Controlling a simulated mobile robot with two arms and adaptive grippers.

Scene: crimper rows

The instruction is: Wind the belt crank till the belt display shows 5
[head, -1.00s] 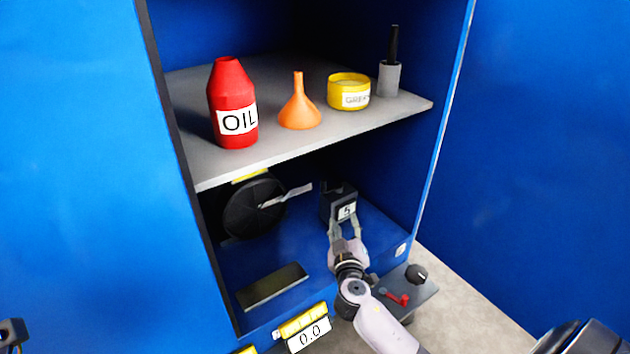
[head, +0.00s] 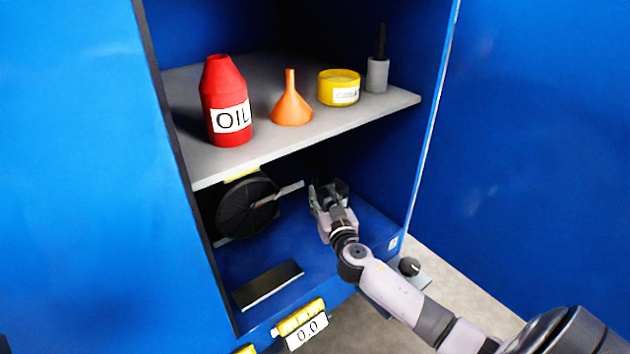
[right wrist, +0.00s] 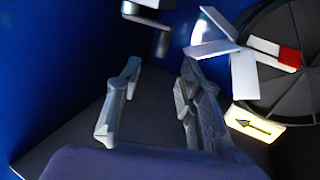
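A white display reading 0.0 (head: 307,332) hangs on the cabinet's front lower edge, under a yellow label (head: 300,317). I cannot tell whether it is the belt display. My right gripper (head: 326,194) is inside the lower compartment, right of a black disc (head: 247,206). In the right wrist view its fingers (right wrist: 161,66) are apart with nothing between them. A grey cranked metal part (right wrist: 150,14) shows ahead at the top; I cannot tell whether it is the belt crank. The disc (right wrist: 290,62) carries a white-and-red strip. My left gripper is not in view.
A grey shelf (head: 270,153) above holds a red oil bottle (head: 228,105), an orange funnel (head: 291,106), a yellow tin (head: 339,87) and a grey holder (head: 377,76). A dark flat block (head: 268,285) lies on the compartment floor. A black knob (head: 409,266) stands beside my arm.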

